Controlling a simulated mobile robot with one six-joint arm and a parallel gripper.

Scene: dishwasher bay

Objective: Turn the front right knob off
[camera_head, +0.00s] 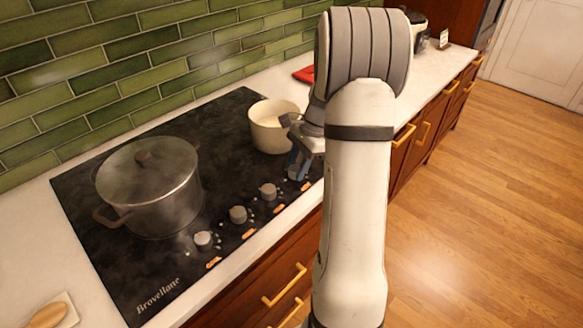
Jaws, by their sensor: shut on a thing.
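A black cooktop (85,245) has a row of grey knobs along its front right edge. Three knobs show clearly: one near the front (203,239), a middle one (237,214) and a third (267,191). My gripper (297,172) points down at the far right end of this row, above an orange mark. It is shut on the rightmost knob, which its fingers mostly hide. The knob's turn angle cannot be read.
A cream pot (270,132) stands close behind my gripper. Wooden drawers with yellow handles (284,287) lie below the counter. Open wooden floor (480,220) is at the right.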

